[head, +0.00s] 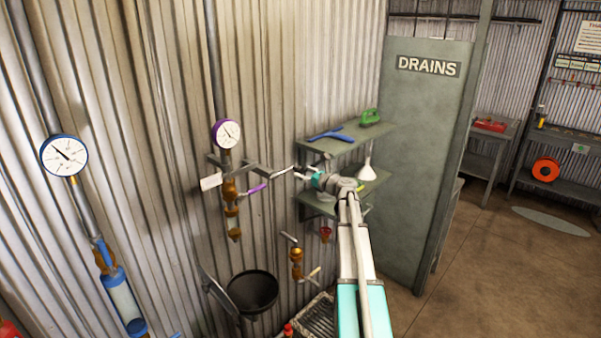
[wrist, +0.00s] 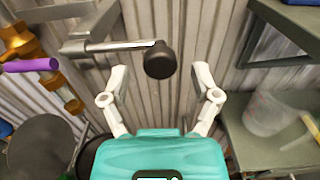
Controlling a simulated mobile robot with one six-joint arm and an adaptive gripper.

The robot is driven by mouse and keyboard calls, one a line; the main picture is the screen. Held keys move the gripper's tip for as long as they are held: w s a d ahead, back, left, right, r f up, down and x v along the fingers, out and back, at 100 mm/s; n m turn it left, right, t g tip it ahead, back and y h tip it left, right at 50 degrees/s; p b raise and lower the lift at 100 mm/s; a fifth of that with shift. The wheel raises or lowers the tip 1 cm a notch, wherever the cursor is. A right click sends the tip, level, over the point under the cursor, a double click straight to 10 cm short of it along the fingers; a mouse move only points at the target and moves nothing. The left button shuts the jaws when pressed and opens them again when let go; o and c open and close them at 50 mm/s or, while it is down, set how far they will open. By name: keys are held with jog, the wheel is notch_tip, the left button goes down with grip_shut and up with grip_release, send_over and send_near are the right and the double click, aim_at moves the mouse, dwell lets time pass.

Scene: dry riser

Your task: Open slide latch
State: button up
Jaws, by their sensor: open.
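The slide latch shows in the wrist view as a metal rod (wrist: 115,46) running from a wall bracket to a round black knob (wrist: 160,60). In the head view the latch bar (head: 282,172) sticks out right of the purple-rimmed gauge's pipe. My gripper (wrist: 160,85) is open and empty, its two pale fingers spread to either side of and below the knob in the picture. I cannot tell how deep the knob lies between them. In the head view my gripper (head: 302,173) is close to the bar's right end.
A brass valve (head: 230,190) with a purple lever (head: 257,188) sits left of the latch, also in the wrist view (wrist: 30,65). A black bucket (head: 252,292) is below.

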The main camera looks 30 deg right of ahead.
jog(key=v, duration=0.9)
jog(key=shift+s, duration=0.35)
jog(key=s+a+f+n+g+y+b, duration=0.1)
jog(key=a+f+n+g, duration=0.2)
jog(key=a+f+n, duration=0.5)
jog(key=s+a+f+n+g+y, duration=0.15)
jog(key=a+n+g, duration=0.25)
jog(key=a, duration=0.8)
jog(key=s+a+f+n+g+b, duration=0.1)
jog(key=s+a+f+n+g, duration=0.25)
jog(key=a, duration=0.65)
jog(key=s+a+f+n+g+h+b, duration=0.1)
jog(key=s+a+f+n+g+h, duration=0.2)
jog(key=s+a+n, duration=0.3)
jog(key=s+a+f+n+g+h, duration=0.4)
jog(key=s+a+f+n, duration=0.2)
jog(key=n, duration=0.5)
jog(key=shift+s+a+f+b, duration=0.15)
jog(key=shift+s+a+b, duration=0.2)
jog(key=shift+s, duration=1.05)
jog(key=shift+n, duration=0.25)
